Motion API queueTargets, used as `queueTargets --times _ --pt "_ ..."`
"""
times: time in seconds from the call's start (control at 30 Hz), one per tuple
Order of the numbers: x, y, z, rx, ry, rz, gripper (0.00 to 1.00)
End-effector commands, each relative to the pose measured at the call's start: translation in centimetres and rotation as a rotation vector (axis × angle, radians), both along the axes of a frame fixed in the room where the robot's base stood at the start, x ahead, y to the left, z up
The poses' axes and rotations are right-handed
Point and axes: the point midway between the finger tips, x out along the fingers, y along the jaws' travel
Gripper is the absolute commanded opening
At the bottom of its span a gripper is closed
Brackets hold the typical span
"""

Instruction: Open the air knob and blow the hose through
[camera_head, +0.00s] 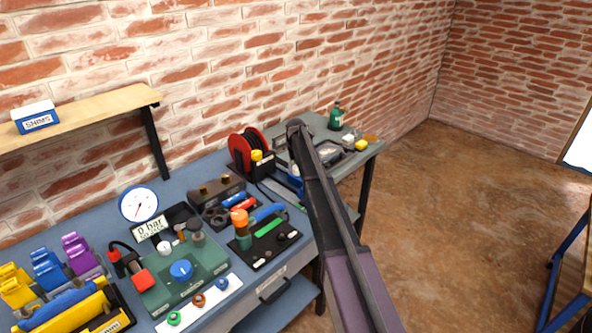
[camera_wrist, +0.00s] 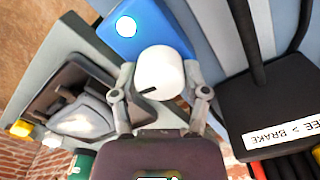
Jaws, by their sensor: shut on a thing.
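In the wrist view, a round white knob (camera_wrist: 160,72) with a short dark mark sits at the end of a blue block (camera_wrist: 145,28) with a bright round spot. My gripper (camera_wrist: 161,93) has one finger on each side of the knob and is shut on it. I cannot tell whether that line is the hose.
A gauge (camera_head: 138,205) above a "0 bar" sign stands on the blue bench, among several valves and fittings. In the wrist view, a dark block (camera_wrist: 275,110) labelled "BRAKE" is close on the right and a grey tray (camera_wrist: 80,100) on the left.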

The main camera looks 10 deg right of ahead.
Motion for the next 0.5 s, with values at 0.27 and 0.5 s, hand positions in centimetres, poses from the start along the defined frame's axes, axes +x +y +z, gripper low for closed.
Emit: queueTargets --times 0.27,0.5 --pt "-0.37 -0.02 -0.05 0.000 0.007 0.082 0.11" --pt "-0.35 0.00 -0.04 0.001 0.007 0.090 0.11"
